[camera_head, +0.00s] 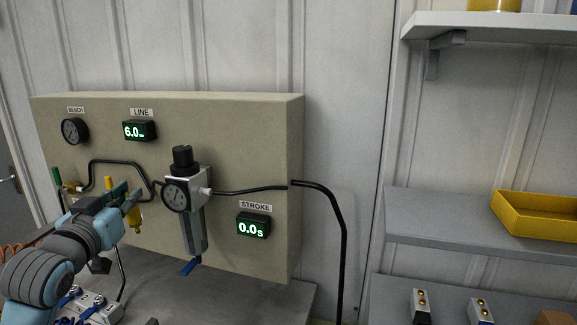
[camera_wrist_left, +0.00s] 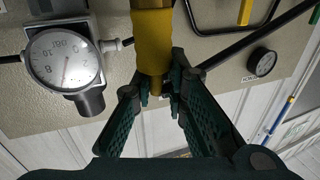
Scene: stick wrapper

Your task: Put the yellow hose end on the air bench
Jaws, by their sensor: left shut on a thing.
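My left gripper (camera_head: 129,203) is in front of the beige panel (camera_head: 268,130), left of the regulator (camera_head: 174,195). Its green fingers are closed around a yellow hose end (camera_head: 136,218). In the left wrist view the yellow hose end (camera_wrist_left: 153,40) runs up from between the fingertips (camera_wrist_left: 160,88), with a darker metal part at the fingers. The fingers hide part of it. I cannot tell whether it touches any fitting on the panel. My right gripper is in neither view.
A bench gauge (camera_head: 74,131), a line display reading 6.0 (camera_head: 139,131) and a stroke display reading 0.0 (camera_head: 253,225) are on the panel. Shelves with a yellow tray (camera_head: 535,215) stand at right.

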